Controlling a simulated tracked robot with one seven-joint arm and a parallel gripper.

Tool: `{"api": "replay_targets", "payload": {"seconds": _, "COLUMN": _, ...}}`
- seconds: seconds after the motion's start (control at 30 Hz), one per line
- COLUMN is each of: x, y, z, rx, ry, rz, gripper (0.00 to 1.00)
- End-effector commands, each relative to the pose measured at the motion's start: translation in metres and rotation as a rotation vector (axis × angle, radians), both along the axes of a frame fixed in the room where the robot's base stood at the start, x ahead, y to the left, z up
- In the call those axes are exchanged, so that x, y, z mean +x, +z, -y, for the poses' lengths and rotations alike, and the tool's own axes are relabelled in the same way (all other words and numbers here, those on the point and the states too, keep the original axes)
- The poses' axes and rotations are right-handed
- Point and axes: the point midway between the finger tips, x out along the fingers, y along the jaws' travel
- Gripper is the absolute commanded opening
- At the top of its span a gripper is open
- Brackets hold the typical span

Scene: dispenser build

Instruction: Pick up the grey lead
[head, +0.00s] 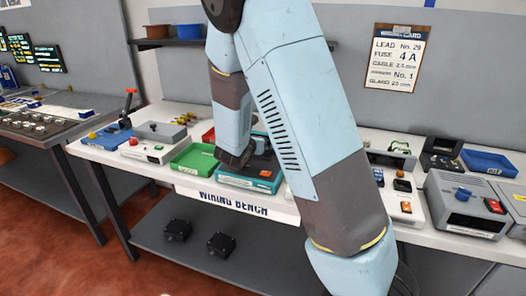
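I cannot make out the grey lead anywhere in the head view; my arm covers a large part of the bench. My gripper (236,158) is a small dark shape at the end of my forearm, pointing down over the left part of the teal tray or unit (243,182) at the middle of the wiring bench. Its fingertips are too small and dark to show whether they are open or hold anything.
Grey devices (466,206) and a blue tray (489,163) stand at the right. A card (396,60) hangs on the back panel. Two black boxes (221,245) sit on the lower shelf.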

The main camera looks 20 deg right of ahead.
Motion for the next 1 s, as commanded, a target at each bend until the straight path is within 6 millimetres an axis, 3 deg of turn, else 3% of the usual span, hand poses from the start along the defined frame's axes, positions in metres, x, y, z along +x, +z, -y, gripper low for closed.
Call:
{"api": "replay_targets", "payload": {"seconds": 0.2, "x": 0.0002, "y": 0.0, "z": -0.0001, "rx": 0.0, "ry": 0.0, "rz": 0.0, "gripper": 0.92}}
{"api": "replay_targets", "payload": {"seconds": 0.8, "x": 0.0001, "y": 0.0003, "z": -0.0004, "rx": 0.0, "ry": 0.001, "rz": 0.001, "gripper": 0.35}}
{"api": "replay_targets", "payload": {"seconds": 1.0, "x": 0.0002, "y": 0.0005, "z": -0.0003, "rx": 0.0, "ry": 0.001, "rz": 0.001, "gripper": 0.32}}
